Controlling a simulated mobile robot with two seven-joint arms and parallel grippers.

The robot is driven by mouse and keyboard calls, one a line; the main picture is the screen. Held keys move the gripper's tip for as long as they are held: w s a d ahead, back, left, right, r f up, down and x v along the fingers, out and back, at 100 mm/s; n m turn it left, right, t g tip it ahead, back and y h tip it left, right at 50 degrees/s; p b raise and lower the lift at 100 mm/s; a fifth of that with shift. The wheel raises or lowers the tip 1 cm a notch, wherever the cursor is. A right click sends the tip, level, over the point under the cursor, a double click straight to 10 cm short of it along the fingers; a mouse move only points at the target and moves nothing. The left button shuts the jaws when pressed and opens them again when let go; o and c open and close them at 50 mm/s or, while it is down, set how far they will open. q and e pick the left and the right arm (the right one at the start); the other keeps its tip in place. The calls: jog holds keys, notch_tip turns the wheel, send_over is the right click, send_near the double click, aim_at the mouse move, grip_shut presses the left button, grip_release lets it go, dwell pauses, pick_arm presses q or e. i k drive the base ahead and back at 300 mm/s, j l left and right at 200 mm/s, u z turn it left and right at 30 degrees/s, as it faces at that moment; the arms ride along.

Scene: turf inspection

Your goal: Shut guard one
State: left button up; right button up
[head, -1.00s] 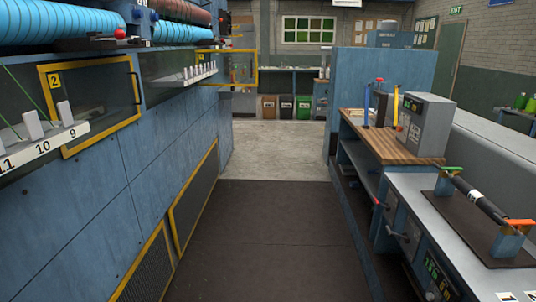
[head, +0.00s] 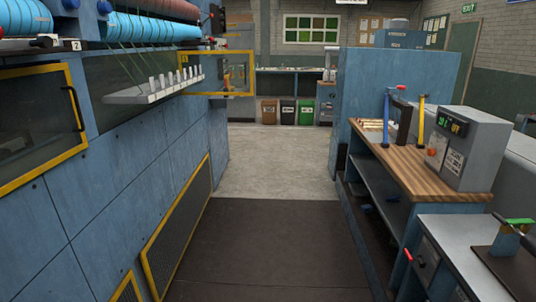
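A guard (head: 217,74) with a yellow frame and a see-through pane stands out from the far end of the blue machine on the left, swung open over the aisle. A small yellow tag sits at its upper left corner; its number is too small to read surely. A nearer yellow-framed guard (head: 38,122) with a dark handle lies flat against the machine front at the left edge. Neither of my grippers is in view.
A white numbered ledge (head: 150,92) juts from the machine between the guards. A wooden-topped bench (head: 428,160) with a grey box (head: 461,148) and a grey-topped bench (head: 455,250) line the right. The dark floor (head: 265,245) between is clear.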

aim_at(185, 58)
jog(key=i+z, duration=0.1)
jog(key=i, duration=0.55)
jog(key=i+j+z, duration=0.15)
jog(key=i, duration=0.45)
jog(key=i+l+u, duration=0.7)
jog(key=u, duration=0.15)
jog(key=i+l+u, duration=0.4)
jog(key=l, duration=0.15)
jog(key=k+j, duration=0.05)
